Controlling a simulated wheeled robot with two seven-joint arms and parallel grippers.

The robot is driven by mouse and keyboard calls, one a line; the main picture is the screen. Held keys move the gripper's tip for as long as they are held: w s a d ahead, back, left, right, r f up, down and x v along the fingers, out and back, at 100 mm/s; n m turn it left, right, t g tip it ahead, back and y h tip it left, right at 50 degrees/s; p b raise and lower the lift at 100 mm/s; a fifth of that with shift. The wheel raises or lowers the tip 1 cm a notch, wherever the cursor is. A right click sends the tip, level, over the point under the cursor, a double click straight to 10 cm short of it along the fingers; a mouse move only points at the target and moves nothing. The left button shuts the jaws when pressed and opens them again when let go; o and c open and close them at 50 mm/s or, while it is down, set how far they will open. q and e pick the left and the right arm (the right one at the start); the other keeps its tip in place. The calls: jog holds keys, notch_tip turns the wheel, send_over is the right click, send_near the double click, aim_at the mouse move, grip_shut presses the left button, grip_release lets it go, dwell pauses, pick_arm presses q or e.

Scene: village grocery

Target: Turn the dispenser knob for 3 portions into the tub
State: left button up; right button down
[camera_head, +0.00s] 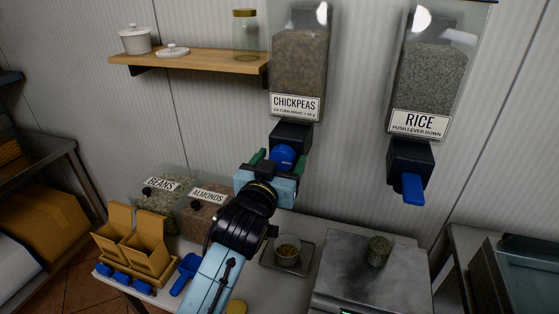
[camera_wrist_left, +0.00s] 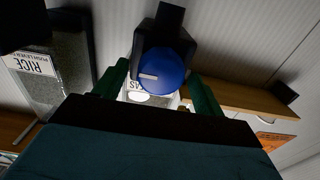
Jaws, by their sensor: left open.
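The chickpeas dispenser (camera_head: 298,62) hangs on the wall, with a black outlet housing and a round blue knob (camera_head: 284,154) below its label. My left gripper (camera_head: 280,161) is at the knob, open, with one green finger on each side of it. In the left wrist view the blue knob (camera_wrist_left: 166,70) sits between the two spread fingers, and I cannot tell whether they touch it. A small tub (camera_head: 287,254) with some contents stands on a tray below the dispenser. My right gripper is not in view.
The rice dispenser (camera_head: 427,75) with its blue lever (camera_head: 408,188) hangs to the right. A scale (camera_head: 370,280) with a small filled container (camera_head: 379,250) stands right of the tray (camera_head: 266,263). Bins of beans and almonds, yellow boxes (camera_head: 147,254) and a blue scoop (camera_head: 186,273) stand left.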

pick_arm(q)
jog(key=c, duration=1)
jog(key=shift+o, duration=0.2)
jog(key=m+p, duration=0.3)
jog(key=shift+r+m, duration=0.1)
jog(key=shift+m, duration=0.2)
jog(key=m+p, duration=0.3)
jog(key=m, duration=0.1)
jog(key=shift+d, duration=0.1)
jog(key=m+p, duration=0.2)
jog(key=m, duration=0.3)
jog(key=shift+m, duration=0.4)
jog(key=m, duration=0.1)
jog(key=m+p, duration=0.1)
jog(key=m, duration=0.2)
jog(key=shift+f+p, duration=0.25)
jog(key=shift+p, duration=0.05)
jog(key=shift+m, duration=0.3)
